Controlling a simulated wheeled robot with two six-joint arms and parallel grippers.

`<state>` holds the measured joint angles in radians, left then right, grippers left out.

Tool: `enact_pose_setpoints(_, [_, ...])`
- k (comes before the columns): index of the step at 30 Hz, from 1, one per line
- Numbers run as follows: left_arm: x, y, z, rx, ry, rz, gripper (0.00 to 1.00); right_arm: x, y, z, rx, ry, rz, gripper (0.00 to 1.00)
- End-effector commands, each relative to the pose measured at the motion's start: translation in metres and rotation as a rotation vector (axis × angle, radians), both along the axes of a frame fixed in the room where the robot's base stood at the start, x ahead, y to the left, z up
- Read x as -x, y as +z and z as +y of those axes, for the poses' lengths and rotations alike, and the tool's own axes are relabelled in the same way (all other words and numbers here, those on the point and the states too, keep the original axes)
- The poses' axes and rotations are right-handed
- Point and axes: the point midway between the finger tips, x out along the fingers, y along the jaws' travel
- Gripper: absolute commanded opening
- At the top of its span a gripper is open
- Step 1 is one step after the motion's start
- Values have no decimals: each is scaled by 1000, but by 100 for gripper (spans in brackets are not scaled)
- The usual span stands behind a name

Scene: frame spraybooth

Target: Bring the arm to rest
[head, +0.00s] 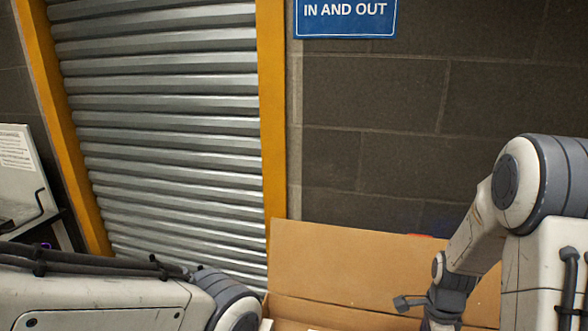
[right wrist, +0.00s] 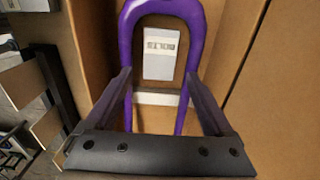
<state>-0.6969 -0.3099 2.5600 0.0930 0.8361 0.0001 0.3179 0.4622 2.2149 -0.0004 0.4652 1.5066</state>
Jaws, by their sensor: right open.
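My right arm (head: 470,240) comes in at the right of the head view, bent, with its wrist lowered in front of a cardboard panel. In the right wrist view my right gripper (right wrist: 159,82) is open, its two dark fingers apart. A purple U-shaped bar (right wrist: 131,45) shows beyond the fingers, its curve at the top. I see nothing clamped between the fingers; whether they touch the bar I cannot tell. My left arm (head: 100,290) lies across the lower left of the head view; its gripper is out of sight.
A brown cardboard panel (head: 340,262) stands at the lower middle, before a dark block wall (head: 400,120). A metal roller shutter (head: 165,110) with yellow posts is at left. In the right wrist view a white label (right wrist: 160,54) sits inside the purple bar, with cardboard walls (right wrist: 285,90) close around.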

Motion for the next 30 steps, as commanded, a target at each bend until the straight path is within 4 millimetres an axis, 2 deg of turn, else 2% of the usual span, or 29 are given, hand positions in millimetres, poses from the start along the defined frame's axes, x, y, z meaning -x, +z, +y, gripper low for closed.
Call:
enact_pose_setpoints(3, [0,4,0,0,0,0,100,2,-24,1,-2,0,7,86])
enact_pose_setpoints(7, [0,7,0,0,0,0,100,2,-45,0,-2,0,6,86])
enact_pose_setpoints(12, [0,-3,0,0,0,0,100,0,-68,0,0,0,0,86])
enact_pose_setpoints(16, [0,4,0,0,0,0,100,0,-60,0,1,0,-2,86])
enact_pose_setpoints(30, [0,3,0,0,0,0,100,0,-59,0,1,0,-2,86])
